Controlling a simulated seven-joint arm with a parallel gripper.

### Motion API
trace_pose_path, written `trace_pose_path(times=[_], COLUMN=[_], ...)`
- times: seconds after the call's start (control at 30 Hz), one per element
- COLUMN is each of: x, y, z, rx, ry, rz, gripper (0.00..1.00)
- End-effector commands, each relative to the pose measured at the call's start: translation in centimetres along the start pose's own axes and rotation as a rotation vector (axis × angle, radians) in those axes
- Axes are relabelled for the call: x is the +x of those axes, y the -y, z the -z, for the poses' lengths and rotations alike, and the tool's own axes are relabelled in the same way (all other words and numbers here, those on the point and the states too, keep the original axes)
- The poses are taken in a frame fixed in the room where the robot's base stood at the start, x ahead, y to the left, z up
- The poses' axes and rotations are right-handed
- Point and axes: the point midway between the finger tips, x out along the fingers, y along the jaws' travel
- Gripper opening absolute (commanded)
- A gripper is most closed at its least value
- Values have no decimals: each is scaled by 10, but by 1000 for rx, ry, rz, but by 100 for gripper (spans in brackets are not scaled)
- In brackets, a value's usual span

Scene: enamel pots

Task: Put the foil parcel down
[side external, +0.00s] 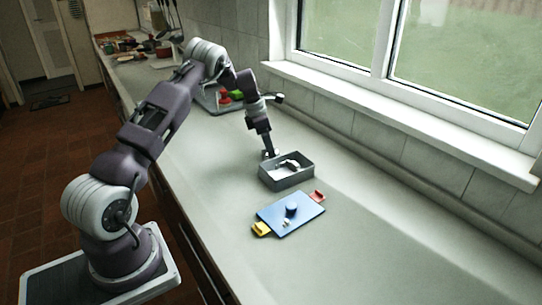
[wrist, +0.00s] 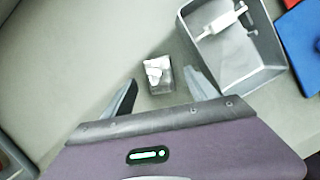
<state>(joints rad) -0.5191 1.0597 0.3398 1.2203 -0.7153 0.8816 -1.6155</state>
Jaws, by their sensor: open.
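The foil parcel (wrist: 157,74), a small crumpled silver block, shows in the wrist view between the two spread fingers of my gripper (wrist: 161,80). It appears to sit on the pale counter, with a gap to each finger. In the side external view my gripper (side external: 268,153) points down close to the counter, just behind and left of a grey box. I cannot make out the parcel in that view. My gripper is open.
The open grey box (side external: 286,182) holds a white tool (side external: 290,165) and stands close beside my gripper. A blue board (side external: 290,214) with small pieces lies nearer the camera. A rack (side external: 215,102) with colourful things stands behind. The counter's right front is clear.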

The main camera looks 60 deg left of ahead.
Motion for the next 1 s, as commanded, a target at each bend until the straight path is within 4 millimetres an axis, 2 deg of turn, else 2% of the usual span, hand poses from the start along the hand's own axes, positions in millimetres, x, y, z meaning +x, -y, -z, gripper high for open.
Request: trace_pose_path(times=[0.03,0.1,0.27,0.37,0.63,0.87,1.0], x=[11,18,19,19,18,15,-13], y=[0,0,0,0,0,0,-1], z=[0,0,-1,-1,-1,-2,-10], rx=[0,1,2,2,3,4,6], ry=[-1,0,1,1,1,1,3], rz=[2,1,-1,0,0,-1,-6], gripper=[67,67,67,52,0,0,0])
